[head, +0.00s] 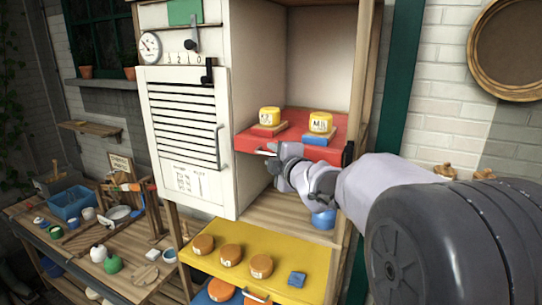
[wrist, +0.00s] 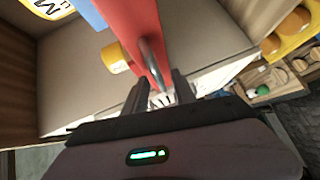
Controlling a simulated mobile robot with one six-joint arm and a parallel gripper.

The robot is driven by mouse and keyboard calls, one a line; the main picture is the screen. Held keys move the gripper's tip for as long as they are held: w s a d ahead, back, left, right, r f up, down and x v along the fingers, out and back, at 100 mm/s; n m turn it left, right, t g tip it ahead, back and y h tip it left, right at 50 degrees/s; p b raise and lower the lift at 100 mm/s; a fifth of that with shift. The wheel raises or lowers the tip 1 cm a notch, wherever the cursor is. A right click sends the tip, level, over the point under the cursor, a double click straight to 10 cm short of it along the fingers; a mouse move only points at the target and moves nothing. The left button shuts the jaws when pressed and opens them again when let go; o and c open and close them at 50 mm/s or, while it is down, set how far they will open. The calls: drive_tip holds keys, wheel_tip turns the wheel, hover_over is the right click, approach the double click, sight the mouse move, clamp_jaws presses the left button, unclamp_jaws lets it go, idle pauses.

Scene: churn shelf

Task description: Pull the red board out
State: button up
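The red board (head: 250,142) is a shelf board in the upper part of the open cabinet. My gripper (head: 274,160) is at the front edge by this handle. In the wrist view my gripper (wrist: 160,88) has its fingers apart, with the handle's end between them; contact is not clear.
A white slatted door (head: 185,135) stands left of the opening. A blue round item (head: 324,218) sits on the wooden shelf below the red board. A cluttered workbench (head: 130,285) is at left.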

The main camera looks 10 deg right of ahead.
clamp_jaws()
drive_tip(key=shift+r, duration=0.1)
idle(1.2)
